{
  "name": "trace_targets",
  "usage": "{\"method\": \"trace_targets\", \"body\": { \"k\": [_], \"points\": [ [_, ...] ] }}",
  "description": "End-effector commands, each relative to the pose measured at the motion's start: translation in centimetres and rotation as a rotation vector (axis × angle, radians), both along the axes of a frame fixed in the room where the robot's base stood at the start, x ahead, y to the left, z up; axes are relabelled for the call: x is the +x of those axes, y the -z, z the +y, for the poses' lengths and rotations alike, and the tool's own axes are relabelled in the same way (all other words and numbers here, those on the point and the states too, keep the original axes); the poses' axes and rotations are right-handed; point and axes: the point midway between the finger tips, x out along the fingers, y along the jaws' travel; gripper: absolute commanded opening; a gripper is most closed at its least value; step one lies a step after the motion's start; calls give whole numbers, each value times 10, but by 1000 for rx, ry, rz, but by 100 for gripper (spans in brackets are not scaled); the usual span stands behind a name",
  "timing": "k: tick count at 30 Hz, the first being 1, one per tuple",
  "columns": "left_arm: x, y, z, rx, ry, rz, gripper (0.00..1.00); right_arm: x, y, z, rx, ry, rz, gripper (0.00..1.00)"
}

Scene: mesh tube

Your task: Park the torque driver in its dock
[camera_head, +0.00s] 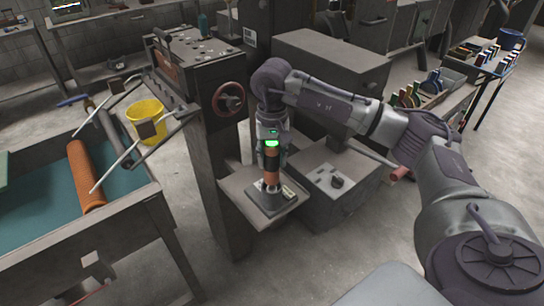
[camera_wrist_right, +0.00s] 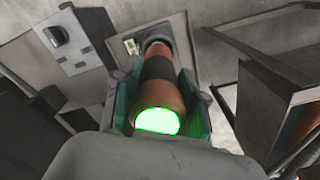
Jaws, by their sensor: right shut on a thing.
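The torque driver (camera_head: 271,165) is an orange-brown cylinder with a black band and a glowing green end at the top. It stands about upright over the dock (camera_head: 266,201), a dark block on a small grey shelf. Its lower end meets or nearly meets the dock; I cannot tell how deep it sits. My right gripper (camera_head: 270,146) is shut around the driver's upper part from above. In the right wrist view the driver (camera_wrist_right: 163,68) lies between the teal-padded fingers (camera_wrist_right: 158,100), its far end towards the dock. My left gripper is not in view.
The shelf (camera_head: 238,183) juts from a grey machine column with a red handwheel (camera_head: 229,99). A grey cabinet (camera_head: 334,179) stands close on the right. At left are a teal-topped table (camera_head: 30,205) with an orange mesh tube (camera_head: 85,175) and a yellow bucket (camera_head: 147,120).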

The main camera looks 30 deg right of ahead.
Motion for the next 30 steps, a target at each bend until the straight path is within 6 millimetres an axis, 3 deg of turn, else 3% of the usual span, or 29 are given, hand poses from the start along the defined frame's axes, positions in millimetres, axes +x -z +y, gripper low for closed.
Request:
{"method": "trace_targets", "body": {
  "k": [30],
  "points": [
    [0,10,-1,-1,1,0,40,0,11,0,1,0,-3,0]
  ]
}}
